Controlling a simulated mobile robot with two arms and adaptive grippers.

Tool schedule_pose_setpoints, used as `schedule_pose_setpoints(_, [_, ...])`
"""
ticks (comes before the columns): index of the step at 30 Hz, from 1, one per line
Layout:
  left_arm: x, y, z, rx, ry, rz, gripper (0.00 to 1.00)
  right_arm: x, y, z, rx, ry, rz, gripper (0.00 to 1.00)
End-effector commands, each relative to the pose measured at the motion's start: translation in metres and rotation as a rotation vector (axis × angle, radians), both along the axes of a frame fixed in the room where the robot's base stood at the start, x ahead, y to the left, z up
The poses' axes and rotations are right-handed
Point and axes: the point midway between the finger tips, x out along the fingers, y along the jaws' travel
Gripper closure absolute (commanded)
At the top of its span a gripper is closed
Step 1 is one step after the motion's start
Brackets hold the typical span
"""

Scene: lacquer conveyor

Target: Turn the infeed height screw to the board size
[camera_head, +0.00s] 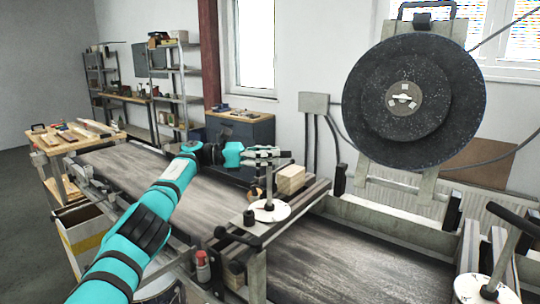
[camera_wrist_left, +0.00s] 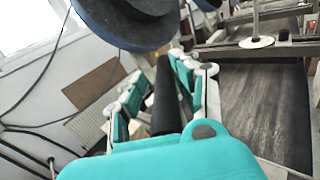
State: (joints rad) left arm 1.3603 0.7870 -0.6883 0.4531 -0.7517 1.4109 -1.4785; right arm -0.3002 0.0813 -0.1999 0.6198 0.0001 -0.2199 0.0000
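A white dial disc (camera_head: 269,210) with an upright post (camera_head: 268,187) stands on the crossbeam of the conveyor in the head view. I take it for the height screw; no scale on it is readable. My left gripper (camera_head: 268,156) is above the disc, at the top of the post. In the left wrist view its teal fingers (camera_wrist_left: 158,92) are apart, with a dark bar (camera_wrist_left: 165,105) showing between them. I cannot tell whether they touch it. A second white disc (camera_head: 484,290) with a dark handle is at the lower right. My right gripper is not in view.
A wooden block (camera_head: 290,179) sits on the crossbeam close beside the post. A big dark speckled disc (camera_head: 430,95) stands behind at the right. The dark belt (camera_head: 340,262) is clear. A red-capped part (camera_head: 202,266) is near the front edge.

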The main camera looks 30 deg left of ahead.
Motion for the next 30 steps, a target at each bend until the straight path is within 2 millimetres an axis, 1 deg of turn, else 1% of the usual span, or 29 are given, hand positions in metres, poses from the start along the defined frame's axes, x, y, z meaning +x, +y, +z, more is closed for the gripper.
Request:
schedule_pose_setpoints(2, [-0.002, 0.000, -0.002, 0.004, 0.004, -0.010, 0.58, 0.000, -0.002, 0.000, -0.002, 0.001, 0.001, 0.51])
schedule_pose_setpoints(5, [-0.007, 0.009, -0.003, 0.004, 0.005, -0.008, 0.58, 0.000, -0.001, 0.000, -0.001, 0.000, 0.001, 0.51])
schedule_pose_setpoints(11, [-0.028, 0.045, -0.003, -0.002, 0.005, 0.004, 0.58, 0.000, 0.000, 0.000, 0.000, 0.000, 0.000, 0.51])
schedule_pose_setpoints(12, [-0.029, 0.047, -0.003, -0.001, 0.005, 0.001, 0.58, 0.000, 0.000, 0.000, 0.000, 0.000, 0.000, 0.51])
schedule_pose_setpoints(21, [-0.039, 0.060, -0.003, -0.001, 0.005, 0.000, 0.58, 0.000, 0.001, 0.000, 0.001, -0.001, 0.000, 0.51])
schedule_pose_setpoints(30, [-0.041, 0.062, -0.003, -0.001, 0.004, -0.001, 0.58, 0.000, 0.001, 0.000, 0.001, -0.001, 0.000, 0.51])
